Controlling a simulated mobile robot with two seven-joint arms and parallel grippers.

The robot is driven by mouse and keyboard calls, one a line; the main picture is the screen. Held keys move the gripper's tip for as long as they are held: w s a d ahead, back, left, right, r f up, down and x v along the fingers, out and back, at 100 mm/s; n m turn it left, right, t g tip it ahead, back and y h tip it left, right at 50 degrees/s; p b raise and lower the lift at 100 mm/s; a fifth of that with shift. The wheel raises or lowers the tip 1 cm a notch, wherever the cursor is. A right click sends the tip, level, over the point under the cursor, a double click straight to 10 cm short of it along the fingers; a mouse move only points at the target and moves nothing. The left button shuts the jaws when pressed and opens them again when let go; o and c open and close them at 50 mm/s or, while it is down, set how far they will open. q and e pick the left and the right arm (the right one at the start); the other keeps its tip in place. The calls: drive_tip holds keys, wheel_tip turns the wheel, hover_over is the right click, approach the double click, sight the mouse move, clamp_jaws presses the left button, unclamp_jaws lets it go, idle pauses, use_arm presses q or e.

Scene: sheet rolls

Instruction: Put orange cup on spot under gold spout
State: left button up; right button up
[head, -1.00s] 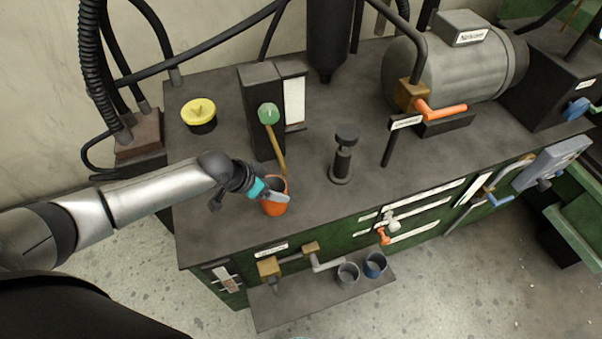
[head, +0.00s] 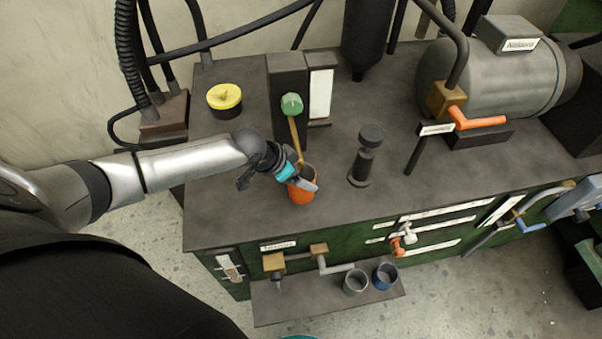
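The orange cup (head: 301,196) stands upright on the dark bench top, near its front edge. My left gripper (head: 304,182) is at the cup's rim, with a grey finger across the top of the cup. The other finger is hidden, so I cannot tell whether it is closed on the cup. The gold spout (head: 275,264) sticks out of the green bench front, below and left of the cup. Under it is the left part of a low dark shelf (head: 300,308), bare there. My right gripper is not in view.
A grey cup (head: 355,283) and a blue cup (head: 384,276) stand on the shelf, right of the spout. A second gold fitting (head: 319,251) carries a grey pipe. A green-knobbed lever (head: 292,105) rises behind the orange cup; a black post (head: 366,158) stands to its right.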

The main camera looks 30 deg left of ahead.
use_arm(q)
drive_tip(key=shift+o, duration=1)
drive_tip(key=shift+r, duration=0.2)
drive_tip(key=p+v, duration=0.3)
drive_tip(key=v, duration=0.9)
drive_tip(key=shift+d, duration=0.1)
idle(0.6)
